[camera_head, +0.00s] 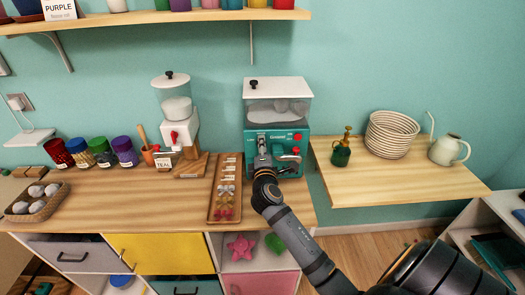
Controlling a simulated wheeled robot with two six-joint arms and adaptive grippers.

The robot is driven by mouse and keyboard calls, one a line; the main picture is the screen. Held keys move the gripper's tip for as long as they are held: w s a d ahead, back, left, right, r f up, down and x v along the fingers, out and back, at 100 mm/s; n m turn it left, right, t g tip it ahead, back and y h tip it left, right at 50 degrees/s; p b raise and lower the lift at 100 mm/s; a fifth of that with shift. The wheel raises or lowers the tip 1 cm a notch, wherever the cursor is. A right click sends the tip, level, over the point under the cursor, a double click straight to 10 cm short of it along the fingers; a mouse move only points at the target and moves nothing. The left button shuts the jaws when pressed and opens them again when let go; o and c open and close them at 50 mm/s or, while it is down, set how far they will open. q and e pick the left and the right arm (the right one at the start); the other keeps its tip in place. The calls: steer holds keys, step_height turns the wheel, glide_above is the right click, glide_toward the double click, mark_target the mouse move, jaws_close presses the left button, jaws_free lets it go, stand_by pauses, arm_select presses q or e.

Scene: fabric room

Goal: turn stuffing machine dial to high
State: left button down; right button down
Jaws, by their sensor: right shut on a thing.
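The stuffing machine (276,132) is a teal box with a white hopper top holding pale stuffing. It stands at the back right of the wooden counter. Red knobs or buttons show on the right of its front. My right gripper (263,150) reaches up to the front of the machine, left of its red knobs, and is shut on a part there. The gripper hides that part, so I cannot tell the dial or its setting. My left gripper is not in view.
A wooden tray (225,214) of small pieces lies just left of my right arm. A white dispenser (180,128) and jars stand further left. A side shelf (390,182) on the right holds a green sprayer (341,152), a basket (391,137) and a watering can (449,149).

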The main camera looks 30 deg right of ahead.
steer(key=shift+f+m, duration=0.1)
steer(key=shift+m, duration=0.5)
steer(key=shift+m+b, duration=0.3)
steer(key=shift+b, duration=0.05)
steer(key=c, duration=1)
jaws_free()
steer(key=v, duration=0.7)
steer(key=shift+s, duration=0.3)
steer(key=shift+a, duration=0.1)
